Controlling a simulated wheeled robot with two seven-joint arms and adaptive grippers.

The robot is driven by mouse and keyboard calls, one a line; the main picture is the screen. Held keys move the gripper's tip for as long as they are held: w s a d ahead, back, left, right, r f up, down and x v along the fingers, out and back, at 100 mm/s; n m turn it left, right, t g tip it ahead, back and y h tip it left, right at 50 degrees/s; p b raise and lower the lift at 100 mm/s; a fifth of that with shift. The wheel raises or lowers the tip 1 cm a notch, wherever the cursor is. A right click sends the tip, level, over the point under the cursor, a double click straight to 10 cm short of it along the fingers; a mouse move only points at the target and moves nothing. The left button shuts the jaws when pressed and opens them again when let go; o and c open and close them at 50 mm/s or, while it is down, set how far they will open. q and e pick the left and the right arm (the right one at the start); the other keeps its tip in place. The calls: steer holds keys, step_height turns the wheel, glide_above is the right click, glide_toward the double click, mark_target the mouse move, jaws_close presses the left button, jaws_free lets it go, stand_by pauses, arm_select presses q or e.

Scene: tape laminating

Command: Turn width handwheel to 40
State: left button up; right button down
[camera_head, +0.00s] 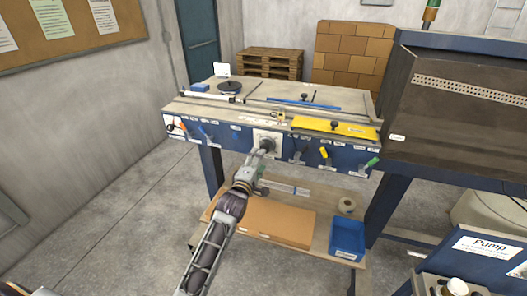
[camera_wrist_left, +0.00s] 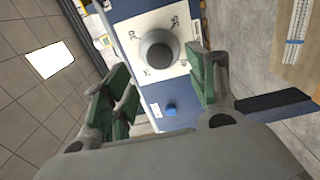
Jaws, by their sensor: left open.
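The width handwheel is a round grey knob (camera_wrist_left: 159,50) on a white dial plate (camera_wrist_left: 138,22) on the blue front panel. Printed numbers ring it; 35 and what looks like 30 are legible, but no pointer is clear. In the head view the white plate (camera_head: 259,136) is at the middle of the bench front, with the knob partly behind my gripper. My left gripper (camera_wrist_left: 160,88) is open, its green-padded fingers to either side of and short of the knob, with no visible contact. It also shows in the head view (camera_head: 261,153). My right gripper is not in view.
Orange (camera_head: 182,126), blue, yellow (camera_head: 323,152) and green (camera_head: 372,162) handles line the bench front. A yellow plate (camera_head: 345,130) lies on top. The lower shelf holds a cardboard sheet (camera_head: 275,223), a tape roll (camera_head: 346,205) and a blue bin (camera_head: 347,238). A dark machine (camera_head: 460,115) stands right.

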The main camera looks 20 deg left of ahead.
mark_target(266, 147)
arm_select(q)
steer(key=w, duration=0.7)
steer(key=shift+p, duration=0.3)
steer(key=shift+d, duration=0.1)
steer(key=c, duration=1)
steer(key=shift+c, duration=0.2)
